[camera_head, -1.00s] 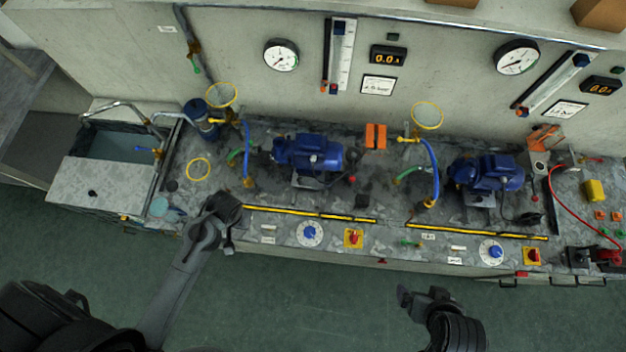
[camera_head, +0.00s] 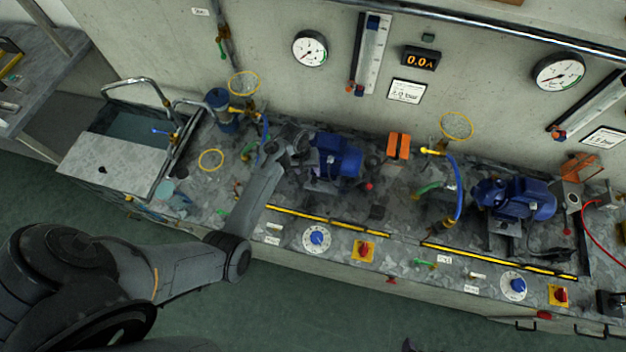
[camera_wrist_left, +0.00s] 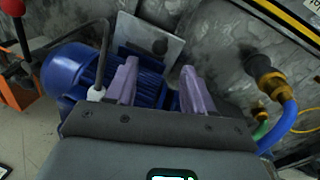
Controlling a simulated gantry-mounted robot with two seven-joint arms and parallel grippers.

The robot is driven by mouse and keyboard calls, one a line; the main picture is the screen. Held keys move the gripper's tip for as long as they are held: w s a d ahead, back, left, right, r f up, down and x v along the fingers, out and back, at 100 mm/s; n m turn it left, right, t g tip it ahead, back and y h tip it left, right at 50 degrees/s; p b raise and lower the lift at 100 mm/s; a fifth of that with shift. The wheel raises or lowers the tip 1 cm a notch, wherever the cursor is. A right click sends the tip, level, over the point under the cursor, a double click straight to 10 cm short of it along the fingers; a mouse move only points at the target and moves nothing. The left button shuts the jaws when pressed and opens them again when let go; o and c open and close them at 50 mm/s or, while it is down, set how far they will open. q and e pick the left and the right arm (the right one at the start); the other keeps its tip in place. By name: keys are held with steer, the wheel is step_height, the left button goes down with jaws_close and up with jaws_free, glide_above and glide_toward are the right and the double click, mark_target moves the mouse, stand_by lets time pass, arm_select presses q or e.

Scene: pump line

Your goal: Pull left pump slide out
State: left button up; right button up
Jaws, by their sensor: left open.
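The left pump, with a blue motor (camera_head: 337,157), stands on the bench behind the left yellow-black strip. My left gripper (camera_head: 290,146) is over the pump's left end in the head view. In the left wrist view its two pale purple fingers (camera_wrist_left: 160,90) are apart, with the blue finned motor (camera_wrist_left: 80,75) behind and between them. I see no clear grip on anything; contact is hard to tell. A grey plate (camera_wrist_left: 140,38) with a dark round spot lies beside the motor. I cannot tell which part is the slide. Only a dark tip of my right gripper (camera_head: 408,345) shows at the bottom edge.
A blue hose (camera_wrist_left: 280,125) with a brass fitting is right of the fingers in the wrist view. A red-knobbed lever (camera_wrist_left: 14,12) is at its left. The right pump (camera_head: 515,200), a blue dial (camera_head: 317,238) and a red switch (camera_head: 364,250) are along the bench.

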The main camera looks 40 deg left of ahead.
mark_target(313, 181)
arm_select(q)
steer(key=f, duration=0.5)
steer(key=w+d+f+b, duration=0.1)
steer(key=f, duration=0.1)
steer(key=shift+f, duration=0.25)
steer(key=shift+d, duration=0.1)
jaws_close()
